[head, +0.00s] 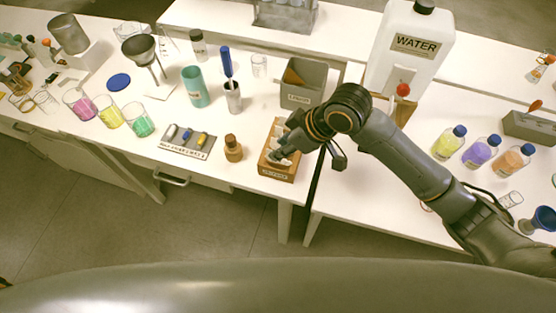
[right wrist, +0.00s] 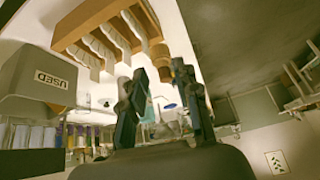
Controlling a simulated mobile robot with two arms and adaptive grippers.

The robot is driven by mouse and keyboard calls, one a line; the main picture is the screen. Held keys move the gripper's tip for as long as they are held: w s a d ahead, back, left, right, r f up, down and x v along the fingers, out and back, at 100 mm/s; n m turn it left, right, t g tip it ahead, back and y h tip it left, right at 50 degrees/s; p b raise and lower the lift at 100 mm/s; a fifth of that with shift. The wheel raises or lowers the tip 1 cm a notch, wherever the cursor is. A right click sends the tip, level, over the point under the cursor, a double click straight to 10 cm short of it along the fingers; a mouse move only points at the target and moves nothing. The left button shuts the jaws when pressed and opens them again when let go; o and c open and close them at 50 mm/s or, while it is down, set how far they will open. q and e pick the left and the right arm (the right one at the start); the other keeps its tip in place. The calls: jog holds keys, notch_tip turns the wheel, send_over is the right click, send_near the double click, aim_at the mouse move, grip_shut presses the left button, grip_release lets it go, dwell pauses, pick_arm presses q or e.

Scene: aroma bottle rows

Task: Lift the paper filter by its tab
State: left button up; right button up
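A wooden box (head: 277,174) with a label on its front stands near the front edge of the left table, holding white paper filters (head: 285,158). My right gripper (head: 287,148) is over the box and hides part of the filters. In the right wrist view the box (right wrist: 85,22) is at the top, upside down, with several white paper filters (right wrist: 104,42) in its slots. There the right gripper's fingers (right wrist: 158,76) are apart, with no filter seen between them. I cannot make out a separate tab. My left gripper is not in view.
A grey bin (head: 303,88) stands behind the box; its USED label shows in the right wrist view (right wrist: 56,79). A brown bottle (head: 233,148) stands left of the box. A white WATER jug (head: 408,45) is behind my right arm. The gap between tables lies just right.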

notch_tip(320, 180, up, 4)
jog(key=w+d+n+g+h, duration=0.1)
jog(key=w+d+n, duration=0.1)
jog(key=p, duration=0.2)
send_over(278, 162)
jog(key=f, duration=0.4)
jog(key=w+f, duration=0.1)
jog(key=f, duration=0.2)
jog(key=shift+d+f, duration=0.1)
jog(key=shift+d, duration=0.2)
jog(key=x, duration=0.2)
jog(key=p+x, duration=0.1)
jog(key=x, duration=0.1)
jog(key=shift+s+d+f, duration=0.1)
jog(key=shift+s+f, duration=0.1)
jog(key=shift+w+f, duration=0.1)
jog(key=shift+f, duration=0.35)
grip_shut()
